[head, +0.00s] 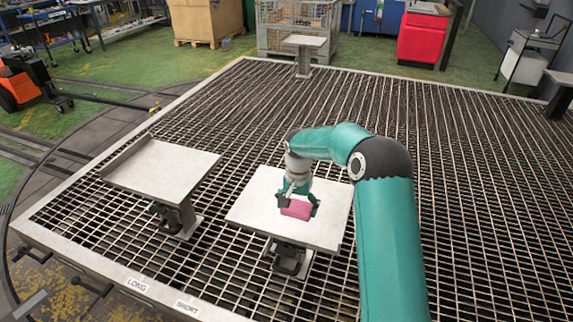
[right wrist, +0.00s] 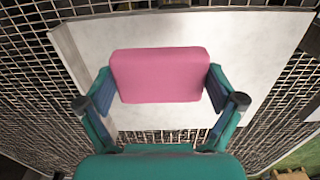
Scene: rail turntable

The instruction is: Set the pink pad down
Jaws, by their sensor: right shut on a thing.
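The pink pad (head: 295,209) is a small rounded block. My right gripper (head: 298,204) is shut on it, over the square metal plate (head: 315,232) on the right-hand stand. In the right wrist view the pink pad (right wrist: 160,75) sits between the two fingers of my right gripper (right wrist: 160,88), one against each short side. The pale plate (right wrist: 240,35) lies behind it. I cannot tell whether the pad touches the plate or hangs just above it. My left gripper is not in view.
A second metal plate with a raised edge (head: 165,168) stands to the left. Both stand on a wide metal grating (head: 450,150). The labels LONG (head: 137,285) and SHORT (head: 187,308) mark the front edge. A small far stand (head: 304,42) is at the back.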

